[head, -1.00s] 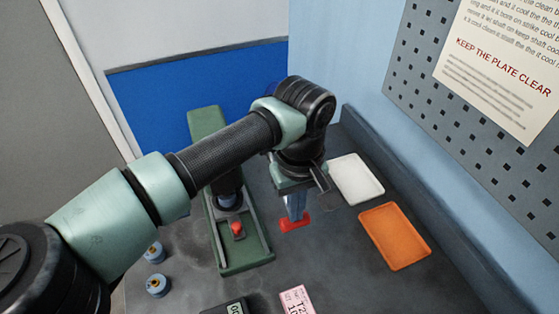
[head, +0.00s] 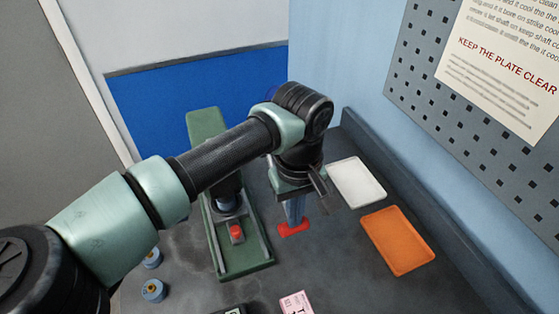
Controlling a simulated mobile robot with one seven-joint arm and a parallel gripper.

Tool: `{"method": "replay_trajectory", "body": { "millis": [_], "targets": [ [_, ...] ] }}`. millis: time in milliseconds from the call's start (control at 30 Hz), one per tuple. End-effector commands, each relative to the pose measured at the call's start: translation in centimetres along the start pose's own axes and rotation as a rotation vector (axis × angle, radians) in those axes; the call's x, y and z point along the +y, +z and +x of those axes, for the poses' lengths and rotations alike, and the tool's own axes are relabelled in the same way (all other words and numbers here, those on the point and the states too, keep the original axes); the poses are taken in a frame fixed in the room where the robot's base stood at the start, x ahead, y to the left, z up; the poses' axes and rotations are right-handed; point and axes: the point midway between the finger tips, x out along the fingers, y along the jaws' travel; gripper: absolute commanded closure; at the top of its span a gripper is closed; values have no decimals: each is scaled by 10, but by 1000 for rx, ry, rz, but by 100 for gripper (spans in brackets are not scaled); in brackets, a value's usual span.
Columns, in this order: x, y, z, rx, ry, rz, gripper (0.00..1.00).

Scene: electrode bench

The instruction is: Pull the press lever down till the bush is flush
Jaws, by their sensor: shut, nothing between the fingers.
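The green press (head: 207,120) stands on the bench left of my gripper, its column partly behind my arm. A small red piece, perhaps the bush (head: 236,233), sits on the press base below the dark ram (head: 229,204). My gripper (head: 295,222) points down to the right of the press, shut and empty. A red bar-like piece (head: 294,230) shows at its fingertips; I cannot tell whether it is the lever's grip or touches the fingers. The rest of the lever is not clearly visible. Whether the bush is flush cannot be told.
A white tray (head: 357,182) and an orange tray (head: 398,241) lie to the right, near the bench's raised edge. Two blue round parts (head: 153,290) stand at the left. A pink card (head: 297,303) lies at the front.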

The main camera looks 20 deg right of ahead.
Motion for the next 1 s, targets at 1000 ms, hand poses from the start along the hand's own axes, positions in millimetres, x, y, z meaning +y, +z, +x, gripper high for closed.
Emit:
{"method": "replay_trajectory", "body": {
  "millis": [1000],
  "targets": [
    [0, -9, 22, -3, -1, 0, 100]
  ]
}}
